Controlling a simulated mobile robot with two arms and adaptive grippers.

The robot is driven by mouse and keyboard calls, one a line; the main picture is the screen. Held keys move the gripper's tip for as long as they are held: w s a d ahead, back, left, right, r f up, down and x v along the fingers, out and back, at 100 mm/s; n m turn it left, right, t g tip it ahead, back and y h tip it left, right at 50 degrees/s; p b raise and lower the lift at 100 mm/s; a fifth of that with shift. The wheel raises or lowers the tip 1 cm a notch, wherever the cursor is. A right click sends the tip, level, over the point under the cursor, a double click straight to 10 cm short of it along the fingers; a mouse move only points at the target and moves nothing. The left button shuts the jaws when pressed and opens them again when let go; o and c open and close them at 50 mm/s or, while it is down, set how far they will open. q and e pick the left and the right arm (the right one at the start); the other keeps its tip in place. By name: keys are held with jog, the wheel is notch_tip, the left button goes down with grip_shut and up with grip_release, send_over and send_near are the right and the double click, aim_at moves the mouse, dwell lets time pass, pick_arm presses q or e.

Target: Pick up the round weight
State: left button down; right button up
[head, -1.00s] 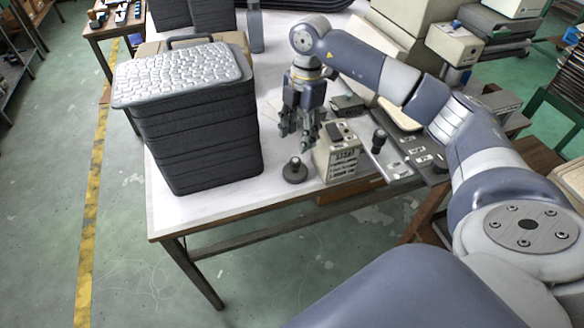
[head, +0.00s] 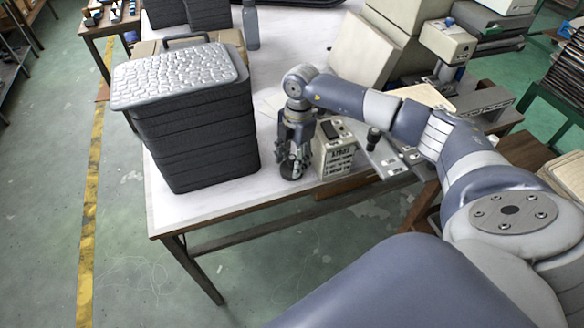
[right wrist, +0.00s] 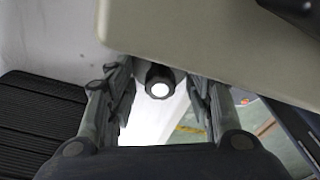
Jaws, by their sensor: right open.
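The round weight (head: 289,173) is a small dark disc with an upright knob, standing on the white table top near its front edge. My right gripper (head: 292,160) points down over it, and its fingers partly hide it in the head view. In the right wrist view the knob of the weight (right wrist: 160,82), with a bright round top, shows between the two spread fingers of my open right gripper (right wrist: 158,100). I cannot tell whether a finger touches it. My left gripper is not in view.
A beige instrument box (head: 336,160) stands close to the right of the weight. A stack of dark trays (head: 203,135) with a light textured top stands to the left. The table's front edge (head: 290,197) is close in front. More equipment crowds the right side.

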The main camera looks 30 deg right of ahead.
grip_shut()
jog(key=shift+w+r, duration=0.1)
